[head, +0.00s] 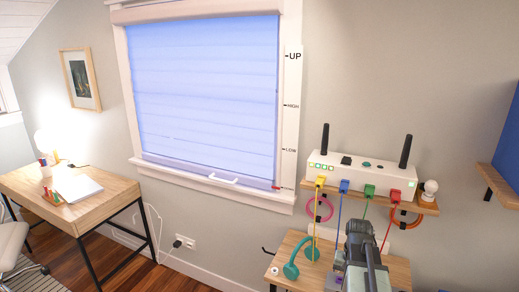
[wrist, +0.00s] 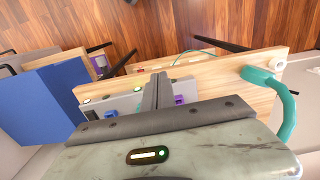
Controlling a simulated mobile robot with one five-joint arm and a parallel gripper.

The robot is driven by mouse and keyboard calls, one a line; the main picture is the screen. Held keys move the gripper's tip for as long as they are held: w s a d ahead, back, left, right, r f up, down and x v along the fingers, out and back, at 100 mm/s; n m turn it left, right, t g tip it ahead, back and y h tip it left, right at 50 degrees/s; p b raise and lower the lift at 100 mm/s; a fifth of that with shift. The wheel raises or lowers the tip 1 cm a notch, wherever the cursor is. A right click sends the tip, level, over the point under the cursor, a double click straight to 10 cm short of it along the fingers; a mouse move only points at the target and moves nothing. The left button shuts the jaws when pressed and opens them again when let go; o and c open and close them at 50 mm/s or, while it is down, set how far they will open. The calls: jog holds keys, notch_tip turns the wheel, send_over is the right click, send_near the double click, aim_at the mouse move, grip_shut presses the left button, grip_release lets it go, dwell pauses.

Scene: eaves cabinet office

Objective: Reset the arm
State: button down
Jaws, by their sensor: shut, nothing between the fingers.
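My gripper (wrist: 160,82) shows in the wrist view with its two dark fingers together and nothing between them. It is above a small wooden table (wrist: 240,72), over a light grey panel with coloured parts. In the head view my dark arm rises at the bottom right, in front of the same table (head: 398,272) and below the white router. The fingertips cannot be made out there.
The white router (head: 345,172) sits on a wall shelf with coloured cables hanging down. A window with a blue blind (head: 205,90) and a desk (head: 85,200) are further left. A blue panel (head: 508,150) is at the right.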

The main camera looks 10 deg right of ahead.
jog(key=w+a+n, duration=0.1)
jog(key=a+n, duration=0.6)
jog(key=a, duration=1.9)
jog(key=shift+w+a, duration=0.3)
jog(key=shift+w, duration=0.05)
